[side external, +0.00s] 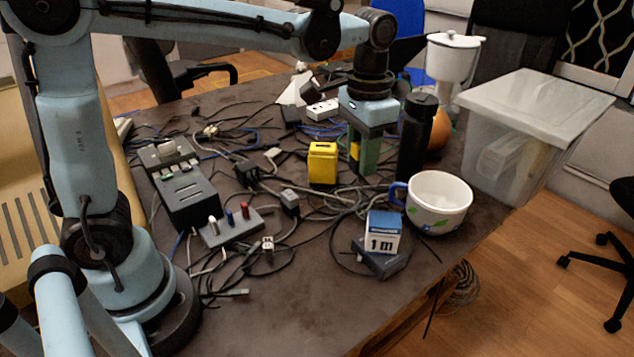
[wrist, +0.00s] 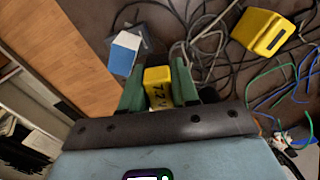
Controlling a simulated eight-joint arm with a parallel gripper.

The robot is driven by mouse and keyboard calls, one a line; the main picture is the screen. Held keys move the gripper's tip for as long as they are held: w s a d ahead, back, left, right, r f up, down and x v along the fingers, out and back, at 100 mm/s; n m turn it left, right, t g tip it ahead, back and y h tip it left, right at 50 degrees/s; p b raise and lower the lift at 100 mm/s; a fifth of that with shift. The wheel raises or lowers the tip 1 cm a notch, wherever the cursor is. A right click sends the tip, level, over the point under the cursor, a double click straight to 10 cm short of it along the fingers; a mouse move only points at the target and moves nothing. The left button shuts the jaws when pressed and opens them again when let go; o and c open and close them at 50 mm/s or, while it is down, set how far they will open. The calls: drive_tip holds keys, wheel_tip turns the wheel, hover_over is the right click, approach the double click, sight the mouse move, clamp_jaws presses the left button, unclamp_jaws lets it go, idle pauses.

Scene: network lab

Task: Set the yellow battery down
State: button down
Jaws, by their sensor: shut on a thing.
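The yellow battery (wrist: 159,92), with dark "7.2 V" lettering, is between the green fingers of my gripper (wrist: 157,84) in the wrist view. In the side view my gripper (side external: 363,155) points down over the far right part of the table, and a sliver of the yellow battery (side external: 354,151) shows beside a finger. The gripper is shut on it. Its lower end is mostly hidden, so I cannot tell whether it touches the table.
Another yellow block (side external: 322,163) stands left of my gripper among tangled cables. A black bottle (side external: 416,136) is close on the right, with a white mug (side external: 438,201) in front. A blue-and-white box (side external: 384,233) and a clear bin (side external: 530,130) are nearby.

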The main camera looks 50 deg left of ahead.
drive_tip(key=s+d+m, duration=0.8)
drive_tip(key=s, duration=0.2)
drive_tip(key=m, duration=0.7)
hover_over(303, 337)
wheel_tip(303, 337, down, 7)
drive_tip(key=shift+f, duration=4.35)
drive_tip(key=shift+f, duration=0.15)
drive_tip(key=c, duration=0.8)
unclamp_jaws()
drive_tip(key=shift+c, duration=0.2)
